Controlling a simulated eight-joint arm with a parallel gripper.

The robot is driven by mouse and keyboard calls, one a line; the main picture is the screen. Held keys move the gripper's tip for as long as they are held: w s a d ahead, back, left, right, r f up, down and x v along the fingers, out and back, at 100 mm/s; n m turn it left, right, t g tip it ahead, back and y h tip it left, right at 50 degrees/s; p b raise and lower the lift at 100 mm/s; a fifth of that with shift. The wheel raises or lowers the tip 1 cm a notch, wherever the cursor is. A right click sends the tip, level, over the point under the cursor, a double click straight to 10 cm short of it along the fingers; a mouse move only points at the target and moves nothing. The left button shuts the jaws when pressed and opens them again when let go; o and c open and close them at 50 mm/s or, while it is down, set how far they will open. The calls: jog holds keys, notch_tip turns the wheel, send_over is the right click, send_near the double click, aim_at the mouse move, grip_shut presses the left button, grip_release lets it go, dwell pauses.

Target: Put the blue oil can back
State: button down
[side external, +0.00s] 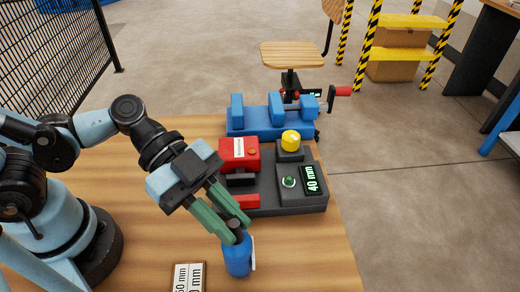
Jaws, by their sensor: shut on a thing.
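The blue oil can (238,260) is at the front of the wooden table, upright, with a dark top and a pale patch on its right side. My gripper (233,232) points down over it, with its green fingers shut on the can's dark top. The fingers partly hide the top. I cannot tell whether the can's base touches the table.
A dark machine (290,200) with a red block (240,154), yellow knob (291,141) and "40 mm" display stands behind the can. A blue vise (270,118) is farther back. A small label plate (188,278) lies left of the can. The table's right edge is close.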

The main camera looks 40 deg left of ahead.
jog(key=shift+f, duration=1.3)
jog(key=c, duration=1)
grip_release()
jog(key=shift+v, duration=6)
jog(key=shift+w+a+f+n+t+y, duration=0.35)
jog(key=shift+w+a+n+t+y, duration=0.8)
jog(key=shift+w+a+n+y, duration=1.35)
jog(key=shift+w+a+f+n+t+y, duration=0.35)
jog(key=shift+w+a+n+t+y, duration=1.05)
jog(key=shift+n, duration=1.95)
jog(key=shift+w+a+f+n+t+y, duration=0.35)
jog(key=shift+w+a+n+t+y, duration=0.5)
jog(key=shift+w+a+n+y, duration=1.7)
